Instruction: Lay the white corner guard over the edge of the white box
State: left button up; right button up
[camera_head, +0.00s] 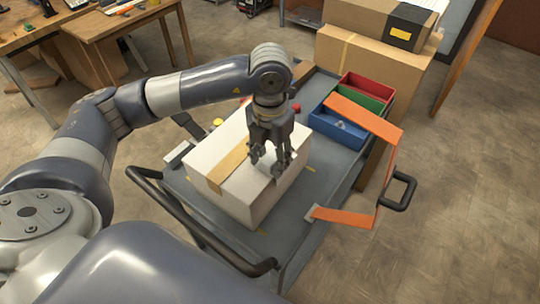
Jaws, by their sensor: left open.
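The white box (228,178), closed with a strip of brown tape, sits on the grey cart. My left gripper (268,163) points down over the right part of the box top, near its top right edge. Its fingers are apart. A small pale piece that looks like the white corner guard (269,169) shows between and below the fingertips at that edge. The fingers partly hide it, and white on white makes its outline hard to tell. I cannot tell whether it rests fully over the edge. My right gripper is out of view.
The grey cart (287,238) has a black handle (195,222) in front. Red, green and blue bins (340,128) stand behind the box. An orange angled strip (345,217) lies at the cart's right side. Large cardboard boxes (365,64) stand behind; a wooden table (110,22) is at upper left.

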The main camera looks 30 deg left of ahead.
pick_arm(q)
jog(key=shift+r, duration=0.15)
notch_tip(320, 180, up, 12)
dwell(0.4)
dwell(0.5)
